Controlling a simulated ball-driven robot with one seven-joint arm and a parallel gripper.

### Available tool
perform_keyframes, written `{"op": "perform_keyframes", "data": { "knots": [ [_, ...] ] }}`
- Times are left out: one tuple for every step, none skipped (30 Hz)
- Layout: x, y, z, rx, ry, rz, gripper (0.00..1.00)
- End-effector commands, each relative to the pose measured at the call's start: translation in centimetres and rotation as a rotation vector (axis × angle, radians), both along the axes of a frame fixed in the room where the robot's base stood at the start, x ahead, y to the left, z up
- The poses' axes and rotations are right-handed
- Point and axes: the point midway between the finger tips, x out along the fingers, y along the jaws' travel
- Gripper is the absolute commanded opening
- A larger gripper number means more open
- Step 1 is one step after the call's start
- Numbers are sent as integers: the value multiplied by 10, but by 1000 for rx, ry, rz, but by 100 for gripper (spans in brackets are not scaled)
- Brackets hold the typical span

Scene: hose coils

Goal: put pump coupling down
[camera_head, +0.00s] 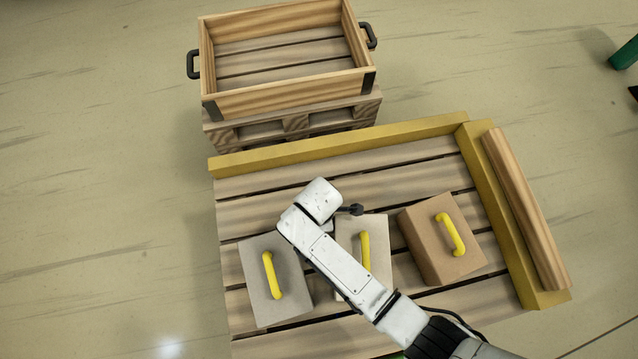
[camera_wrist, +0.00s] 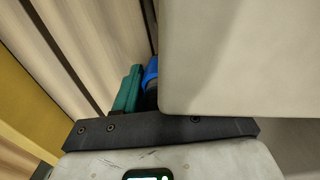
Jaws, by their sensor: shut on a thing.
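My gripper (camera_wrist: 150,88) shows in the wrist view as a dark crossbar with the jaws above it, shut. A teal piece (camera_wrist: 128,92) and a blue piece (camera_wrist: 151,72) show side by side at the jaws. I take the held thing to be the pump coupling, though its full shape is hidden. A large pale, flat-faced thing (camera_wrist: 245,55) close to the camera covers the right part of the jaws. In the head view my white arm reaches over the slatted pallet (camera_head: 245,210), its end near the middle box, and hides the jaws and what they hold.
On the pallet are a left grey box (camera_head: 258,302), a middle box (camera_head: 378,225) partly under my arm, and a brown box (camera_head: 422,225), all with yellow handles. Yellow rails (camera_head: 340,142) edge the back and right. Behind stands an empty wooden crate (camera_head: 285,95) on a small pallet.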

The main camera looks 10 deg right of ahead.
Motion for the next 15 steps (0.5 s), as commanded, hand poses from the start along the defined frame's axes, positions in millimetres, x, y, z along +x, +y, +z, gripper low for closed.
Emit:
{"op": "perform_keyframes", "data": {
  "knots": [
    [0,0,1,0,0,0,2],
    [0,0,1,0,0,0,2],
    [0,0,0,0,0,0,2],
    [0,0,0,0,0,0,2],
    [0,0,-1,0,0,-1,2],
    [0,0,-3,0,0,-1,2],
    [0,0,-3,0,0,-1,40],
    [0,0,-2,0,0,-1,43],
    [0,0,-2,0,0,-1,46],
    [0,0,-2,0,0,-1,49],
    [0,0,-2,0,0,-1,52],
    [0,0,-2,0,0,0,56],
    [0,0,-2,0,0,-1,59],
    [0,0,-2,0,0,-1,62],
    [0,0,-2,0,0,0,64]
  ]
}}
